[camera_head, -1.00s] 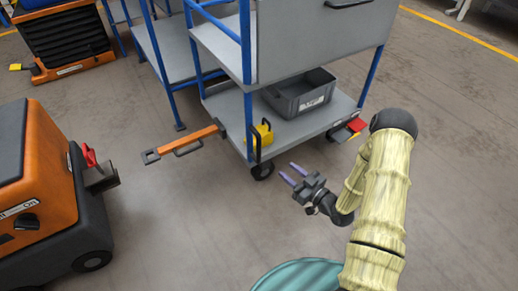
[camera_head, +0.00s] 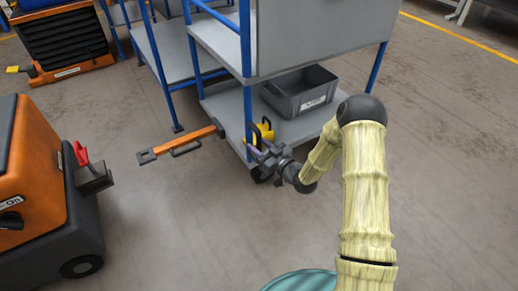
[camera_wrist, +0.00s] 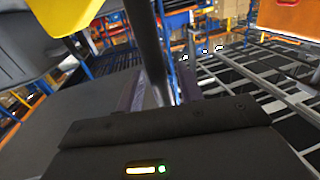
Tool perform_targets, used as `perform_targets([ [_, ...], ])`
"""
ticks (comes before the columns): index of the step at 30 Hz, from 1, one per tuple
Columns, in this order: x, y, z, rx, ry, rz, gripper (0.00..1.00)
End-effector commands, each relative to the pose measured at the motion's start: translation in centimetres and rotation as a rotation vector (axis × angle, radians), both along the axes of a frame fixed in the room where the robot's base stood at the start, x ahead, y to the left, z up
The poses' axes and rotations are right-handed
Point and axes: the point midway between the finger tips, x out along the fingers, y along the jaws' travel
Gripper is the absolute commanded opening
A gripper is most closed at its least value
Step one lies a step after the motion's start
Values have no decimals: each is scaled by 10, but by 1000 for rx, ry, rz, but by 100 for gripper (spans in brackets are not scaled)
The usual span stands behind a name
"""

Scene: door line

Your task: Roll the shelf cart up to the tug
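The shelf cart (camera_head: 213,104) has grey shelves, blue posts and an orange drawbar (camera_head: 200,138) with a dark eye at its left end. The orange and black tug (camera_head: 35,190) stands at the left, with a red lever (camera_head: 81,153) above its dark hitch (camera_head: 96,178). A floor gap separates drawbar and hitch. My gripper (camera_head: 258,150) is at the cart's near corner, at a black upright handle beside a yellow part (camera_head: 265,130). In the wrist view, the dark bar (camera_wrist: 148,45) lies between my purple fingers (camera_wrist: 160,92), which stand apart. Whether they touch it is unclear.
A grey bin (camera_head: 300,92) sits on the cart's lower shelf. Another blue-framed cart (camera_head: 165,60) stands close behind it. An orange machine with black louvres (camera_head: 62,40) is at the back left. The floor in front is clear.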

Motion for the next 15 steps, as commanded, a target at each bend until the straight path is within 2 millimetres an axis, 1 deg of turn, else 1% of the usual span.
perform_targets([
  [7, 1, 1, 1, 0, 0, 0, 37],
  [8, 1, 1, 1, 0, 0, 0, 35],
  [9, 1, 1, 0, 0, 0, 0, 27],
  [13, 1, 1, 0, 0, 0, 0, 2],
  [15, 1, 1, 0, 0, 0, 0, 0],
])
